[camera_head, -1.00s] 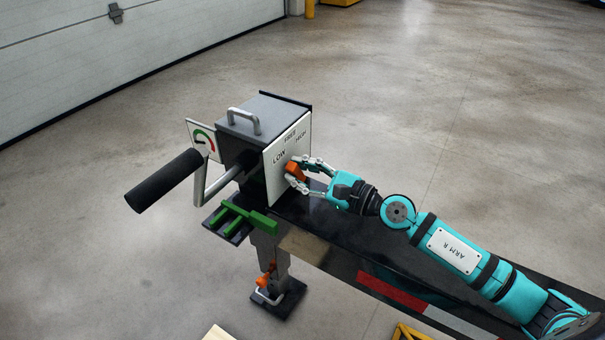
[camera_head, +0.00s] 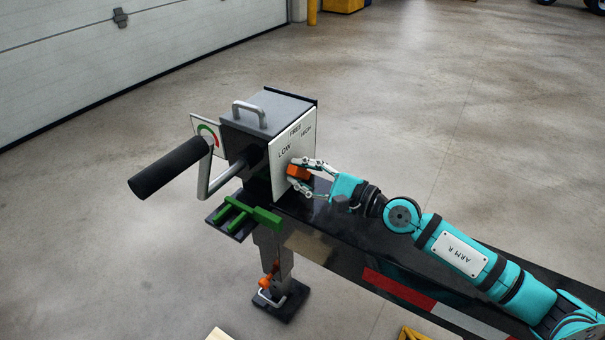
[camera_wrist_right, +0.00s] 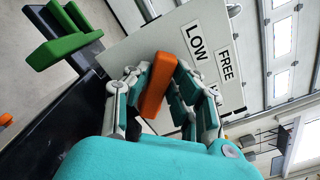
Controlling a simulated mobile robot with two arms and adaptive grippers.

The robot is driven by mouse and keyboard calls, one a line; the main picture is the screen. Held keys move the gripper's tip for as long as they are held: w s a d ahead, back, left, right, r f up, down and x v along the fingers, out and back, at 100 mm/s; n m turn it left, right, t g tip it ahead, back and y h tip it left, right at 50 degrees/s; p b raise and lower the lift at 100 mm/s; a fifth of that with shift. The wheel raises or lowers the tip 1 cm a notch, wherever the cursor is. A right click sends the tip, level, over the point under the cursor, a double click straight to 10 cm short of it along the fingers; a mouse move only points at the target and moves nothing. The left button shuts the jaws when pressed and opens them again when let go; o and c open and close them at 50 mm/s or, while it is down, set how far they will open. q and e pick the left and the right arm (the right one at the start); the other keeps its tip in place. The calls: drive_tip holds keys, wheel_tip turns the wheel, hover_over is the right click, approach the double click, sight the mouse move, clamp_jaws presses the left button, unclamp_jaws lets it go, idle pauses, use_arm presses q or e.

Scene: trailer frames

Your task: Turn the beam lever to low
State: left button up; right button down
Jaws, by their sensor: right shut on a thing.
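The orange beam lever (camera_head: 298,172) sits on the white panel (camera_head: 282,182) of a grey box, below the labels LOW, FREE and HIGH. My right gripper (camera_head: 298,180) is shut on the lever, with one finger on each side. In the right wrist view the lever (camera_wrist_right: 158,85) stands between the fingers of the right gripper (camera_wrist_right: 157,88), and its upper end points towards the LOW label (camera_wrist_right: 196,45). FREE is beside it, and HIGH is mostly hidden by a finger. The lever's pivot is hidden. My left gripper is not in view.
A black crank grip (camera_head: 168,168) on a grey arm sticks out left of the box. A green bracket (camera_head: 245,214) is below it. The box stands on a black beam (camera_head: 350,235) with a leg under it. Open floor lies behind.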

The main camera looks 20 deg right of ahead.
drive_tip(key=shift+f, duration=0.1)
drive_tip(key=c, duration=1.2)
unclamp_jaws()
drive_tip(key=shift+o, duration=0.2)
drive_tip(key=shift+s+d, duration=0.1)
drive_tip(key=v, duration=1.1)
drive_tip(key=shift+s+d, duration=0.25)
drive_tip(key=shift+s, duration=0.1)
